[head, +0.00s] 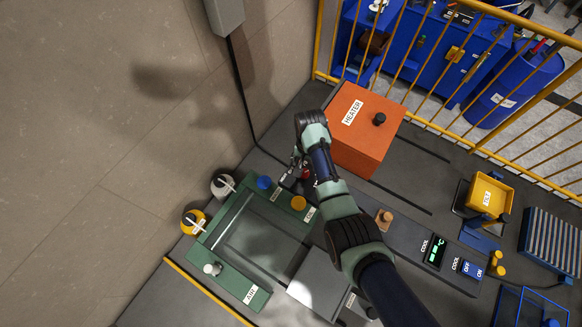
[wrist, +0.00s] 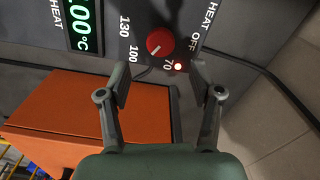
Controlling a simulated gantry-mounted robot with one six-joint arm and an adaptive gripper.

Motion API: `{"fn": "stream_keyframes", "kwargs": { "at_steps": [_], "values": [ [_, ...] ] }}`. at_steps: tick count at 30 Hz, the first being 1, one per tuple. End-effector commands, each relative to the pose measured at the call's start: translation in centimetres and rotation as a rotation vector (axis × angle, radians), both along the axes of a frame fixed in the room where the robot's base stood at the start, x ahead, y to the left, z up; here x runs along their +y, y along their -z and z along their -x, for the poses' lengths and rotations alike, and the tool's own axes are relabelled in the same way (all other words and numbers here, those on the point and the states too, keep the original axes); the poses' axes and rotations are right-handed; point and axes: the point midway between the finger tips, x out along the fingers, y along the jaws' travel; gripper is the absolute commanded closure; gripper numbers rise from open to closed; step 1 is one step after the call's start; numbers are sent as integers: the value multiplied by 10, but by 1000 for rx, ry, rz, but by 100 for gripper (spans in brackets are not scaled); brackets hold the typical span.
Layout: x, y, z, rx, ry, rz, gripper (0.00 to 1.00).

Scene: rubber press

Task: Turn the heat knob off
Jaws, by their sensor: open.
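The heat knob (wrist: 160,42) is a round red knob on a grey panel in the wrist view. Its white mark points to the lower left, roughly toward the 100 label. The labels 70, 100, 130 and HEAT OFF stand around it. My gripper (wrist: 160,72) is open and empty, its two fingers to the lower left and lower right of the knob in the picture. I see no contact with the knob. In the head view my gripper (head: 299,166) is beside the orange heater box, and the arm hides most of the panel.
A small lamp (wrist: 178,67) glows beside the knob. A green display (wrist: 80,24) is partly cut off, showing "00°C". The orange heater box (head: 365,130) stands close to my arm. A green press plate (head: 262,240) lies below, and a yellow railing (head: 460,133) runs behind.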

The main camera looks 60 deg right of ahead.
Motion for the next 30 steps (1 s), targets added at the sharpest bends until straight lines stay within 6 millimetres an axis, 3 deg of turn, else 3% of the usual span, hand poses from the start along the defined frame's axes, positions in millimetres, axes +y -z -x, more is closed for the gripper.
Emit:
{"fn": "stream_keyframes", "kwargs": {
  "at_steps": [10, 21, 30],
  "values": [
    [1, 64, -1, 1, -4, -1, 35],
    [1, 72, -1, -1, -5, 1, 35],
    [1, 72, -1, -1, -5, 1, 84]
  ]
}}
